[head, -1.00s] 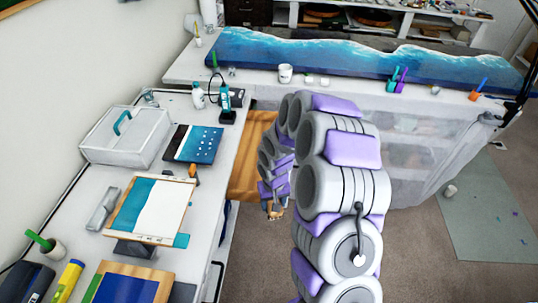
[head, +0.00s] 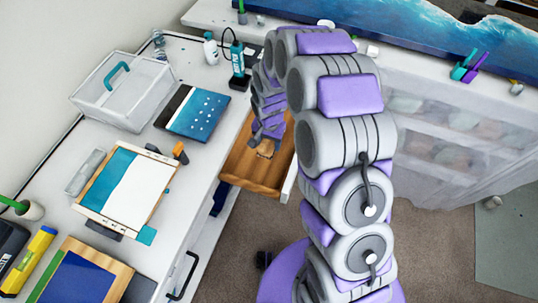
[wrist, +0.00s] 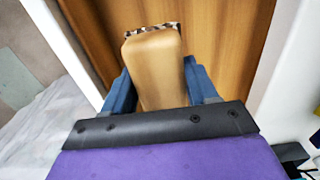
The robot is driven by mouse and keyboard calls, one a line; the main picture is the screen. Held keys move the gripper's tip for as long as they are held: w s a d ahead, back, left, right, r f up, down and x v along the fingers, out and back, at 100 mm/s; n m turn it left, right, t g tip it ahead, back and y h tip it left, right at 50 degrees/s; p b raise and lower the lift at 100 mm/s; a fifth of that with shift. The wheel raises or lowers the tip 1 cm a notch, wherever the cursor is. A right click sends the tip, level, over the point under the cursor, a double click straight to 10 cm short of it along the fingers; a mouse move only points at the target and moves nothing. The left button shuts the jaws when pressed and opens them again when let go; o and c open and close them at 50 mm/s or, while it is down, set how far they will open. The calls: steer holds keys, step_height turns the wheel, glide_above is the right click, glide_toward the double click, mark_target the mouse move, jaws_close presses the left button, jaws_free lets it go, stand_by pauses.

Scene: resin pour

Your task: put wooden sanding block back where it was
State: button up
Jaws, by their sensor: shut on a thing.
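The wooden sanding block (wrist: 155,62) is tan with a dark speckled strip at its far end. In the wrist view my gripper (wrist: 160,85) is shut on it, with one blue finger at each side. Behind the block lies the bare wooden floor of an open drawer (head: 240,165); I cannot tell whether the block touches it. In the head view my gripper (head: 267,140) is low over the drawer, and the block (head: 266,150) shows only as a small tan patch, partly hidden by the arm.
The worktop left of the drawer holds a grey lidded box (head: 120,92), a blue-and-black panel (head: 195,112), a framed board (head: 128,190) and a teal bottle (head: 237,62). A long blue resin slab (head: 430,40) lies at the back. The drawer around the block looks empty.

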mark_target(271, 148)
steer(key=f, duration=0.4)
steer(key=shift+d+f+b, duration=0.2)
steer(key=shift+d+b, duration=0.1)
steer(key=shift+b, duration=0.1)
steer(key=f, duration=0.2)
steer(key=a+f, duration=0.1)
steer(key=shift+f+b, duration=0.35)
steer(key=shift+f, duration=0.05)
steer(key=shift+d, duration=0.35)
steer(key=o, duration=1.1)
steer(key=shift+a, duration=0.25)
